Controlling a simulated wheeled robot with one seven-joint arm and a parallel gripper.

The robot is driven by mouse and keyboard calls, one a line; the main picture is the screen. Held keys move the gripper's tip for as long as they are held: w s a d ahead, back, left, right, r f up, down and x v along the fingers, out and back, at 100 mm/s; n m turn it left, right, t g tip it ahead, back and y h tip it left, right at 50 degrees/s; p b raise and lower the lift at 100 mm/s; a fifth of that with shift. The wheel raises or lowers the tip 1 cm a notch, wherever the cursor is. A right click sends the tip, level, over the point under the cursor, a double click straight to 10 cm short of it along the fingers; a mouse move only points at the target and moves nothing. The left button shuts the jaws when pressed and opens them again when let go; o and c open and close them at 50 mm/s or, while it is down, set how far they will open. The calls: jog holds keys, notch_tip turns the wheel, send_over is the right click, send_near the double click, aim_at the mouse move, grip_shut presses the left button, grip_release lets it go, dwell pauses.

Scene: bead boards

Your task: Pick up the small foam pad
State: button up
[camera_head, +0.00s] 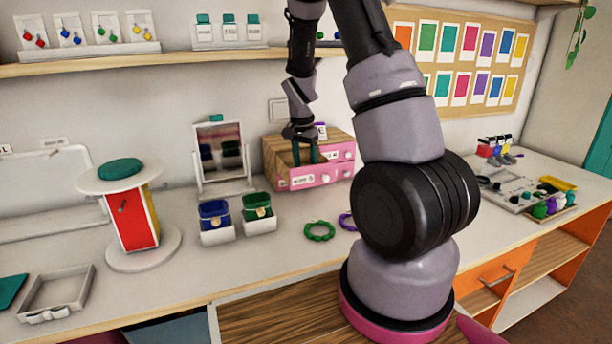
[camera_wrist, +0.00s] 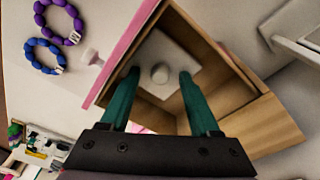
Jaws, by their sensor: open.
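My gripper (camera_head: 305,154) is open, with two teal fingers pointing down at the wooden box with pink drawer fronts (camera_head: 296,184). In the wrist view, my gripper (camera_wrist: 159,76) is over an open compartment of the wooden box (camera_wrist: 258,120). A pale, squarish piece (camera_wrist: 180,62) lies inside, with a small round raised part between the fingertips. It may be the small foam pad, but I cannot tell for sure. I see nothing held, and I cannot tell whether the fingers touch the piece. The compartment's inside is hidden in the head view.
A green bracelet (camera_head: 319,231) lies in front of the box. Blue (camera_head: 214,212) and green (camera_head: 258,206) containers in white holders and a mirror (camera_head: 220,150) stand to its left. A round stand (camera_head: 138,220) and white tray (camera_head: 58,292) are farther left.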

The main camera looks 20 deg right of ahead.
jog(key=shift+c, duration=0.3)
grip_shut()
